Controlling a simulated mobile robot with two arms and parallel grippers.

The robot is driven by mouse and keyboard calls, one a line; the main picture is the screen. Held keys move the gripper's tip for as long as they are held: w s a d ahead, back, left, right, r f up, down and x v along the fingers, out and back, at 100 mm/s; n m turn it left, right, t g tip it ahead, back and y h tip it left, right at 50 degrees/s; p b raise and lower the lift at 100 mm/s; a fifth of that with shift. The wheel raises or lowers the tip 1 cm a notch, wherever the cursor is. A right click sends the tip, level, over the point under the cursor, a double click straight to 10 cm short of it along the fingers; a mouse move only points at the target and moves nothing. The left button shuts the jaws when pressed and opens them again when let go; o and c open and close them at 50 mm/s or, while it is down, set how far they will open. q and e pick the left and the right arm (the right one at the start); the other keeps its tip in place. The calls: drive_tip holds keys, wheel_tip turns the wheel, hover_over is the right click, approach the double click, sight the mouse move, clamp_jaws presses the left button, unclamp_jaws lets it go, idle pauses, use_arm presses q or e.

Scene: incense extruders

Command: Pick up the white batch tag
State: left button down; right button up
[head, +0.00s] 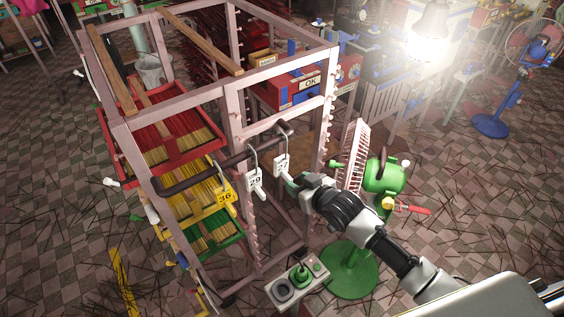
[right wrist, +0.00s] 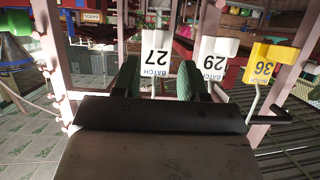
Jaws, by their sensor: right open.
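A white batch tag numbered 27 (head: 281,162) hangs from a hook on the dark handle bar of the rack. A second white tag, numbered 29 (head: 255,184), hangs just left of it, and a yellow tag numbered 36 (head: 223,198) hangs further left. My right gripper (head: 290,186) is open and close to tag 27. In the right wrist view, tag 27 (right wrist: 155,52) appears upside down between the green pads of my right gripper (right wrist: 160,80). Tag 29 (right wrist: 214,58) and the yellow tag (right wrist: 265,66) show to its right. Whether a pad touches tag 27 I cannot tell.
The pink rack frame (head: 235,120) holds a red tray (head: 172,158) and other trays of sticks. A green machine (head: 382,177) stands right of my right gripper. A grey control box (head: 298,283) with a green joystick is below. The dark handle bar (head: 190,178) runs above the tags.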

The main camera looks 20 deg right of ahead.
sight(290, 178)
drive_tip(key=shift+w+f, duration=0.2)
drive_tip(key=shift+w, duration=0.35)
drive_tip(key=shift+p+x, duration=0.65)
drive_tip(key=shift+x, duration=1.5)
drive_tip(key=shift+s+f, duration=0.15)
clamp_jaws()
